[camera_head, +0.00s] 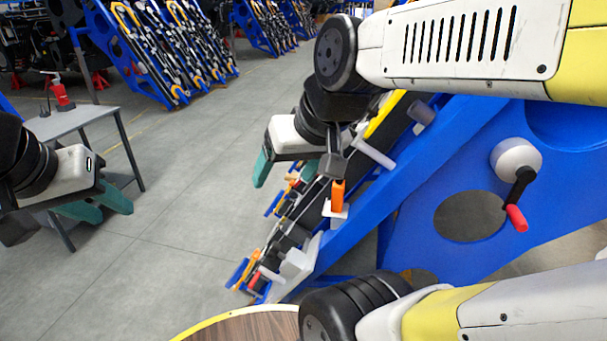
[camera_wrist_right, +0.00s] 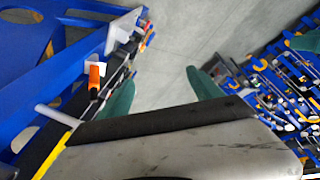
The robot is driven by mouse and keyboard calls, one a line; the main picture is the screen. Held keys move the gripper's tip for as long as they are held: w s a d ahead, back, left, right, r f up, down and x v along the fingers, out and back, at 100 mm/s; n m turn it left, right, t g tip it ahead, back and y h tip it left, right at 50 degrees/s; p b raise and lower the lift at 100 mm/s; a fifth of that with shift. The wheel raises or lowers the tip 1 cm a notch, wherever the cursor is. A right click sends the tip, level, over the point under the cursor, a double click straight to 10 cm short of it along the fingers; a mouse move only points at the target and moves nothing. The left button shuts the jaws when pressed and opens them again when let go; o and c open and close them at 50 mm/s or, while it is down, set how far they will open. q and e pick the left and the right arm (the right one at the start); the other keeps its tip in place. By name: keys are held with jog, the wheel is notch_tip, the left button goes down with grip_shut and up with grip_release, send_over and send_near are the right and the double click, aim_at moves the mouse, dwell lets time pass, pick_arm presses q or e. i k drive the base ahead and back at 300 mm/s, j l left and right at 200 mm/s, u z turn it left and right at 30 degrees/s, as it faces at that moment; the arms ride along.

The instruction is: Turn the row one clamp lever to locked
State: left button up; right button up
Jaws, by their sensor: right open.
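An orange lever handle (camera_head: 337,195) stands up from a white bracket (camera_head: 335,212) on the sloping blue chassis rail. The orange handle also shows in the right wrist view (camera_wrist_right: 95,78), left of the fingers. I cannot tell which clamp row it belongs to. My right gripper (camera_head: 285,172) is open and empty, above and left of the handle in the head view. Its teal fingers (camera_wrist_right: 163,90) stand apart in the wrist view, with grey floor between them. My left gripper (camera_head: 114,214) is at the far left, empty, its teal fingers apart, far from the chassis.
The blue chassis frame (camera_head: 420,165) fills the right side, with a red-handled crank (camera_head: 516,217) on a white hub. More orange and red parts line the lower rail. A grey table (camera_head: 70,120) stands at left. Open floor (camera_head: 190,160) lies between the grippers.

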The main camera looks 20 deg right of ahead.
aim_at(255, 279)
jog(key=z, duration=0.7)
jog(key=i+j+z, duration=0.1)
jog(key=z, duration=0.3)
jog(key=j+z, duration=0.5)
jog(key=z, duration=0.25)
jog(key=j+z, duration=0.25)
jog(key=z, duration=0.15)
jog(key=j+z, duration=0.15)
jog(key=j, duration=0.35)
jog(key=k+j+z, duration=0.1)
jog(key=j, duration=0.35)
jog(key=k+j+z, duration=0.15)
jog(key=j, duration=0.3)
jog(key=k+j, duration=0.15)
jog(key=k, duration=0.5)
